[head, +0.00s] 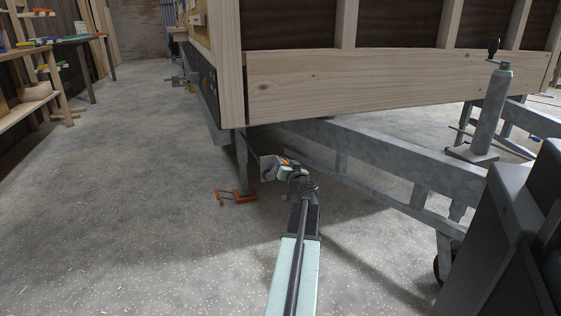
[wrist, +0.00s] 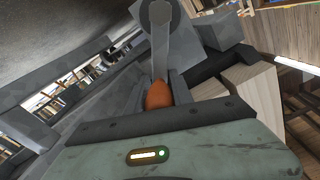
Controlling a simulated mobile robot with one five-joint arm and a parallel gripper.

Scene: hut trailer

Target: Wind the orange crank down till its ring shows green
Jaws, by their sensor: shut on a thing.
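The orange crank's knob (wrist: 158,95) shows in the wrist view. A grey crank arm (wrist: 160,55) runs up from it to a round hub (wrist: 160,13) at the top edge. My gripper (head: 268,168) is shut on the orange knob, low beside the trailer's grey steel leg (head: 242,160) in the head view. In the head view the crank is mostly hidden by my gripper. No coloured ring can be made out in either view.
An orange piece (head: 237,196) sits at the leg's foot on the speckled floor. The wooden hut wall (head: 350,85) overhangs the grey trailer frame (head: 400,165). A jockey post (head: 492,110) stands at right. Shelves (head: 45,95) stand at left. The floor between is clear.

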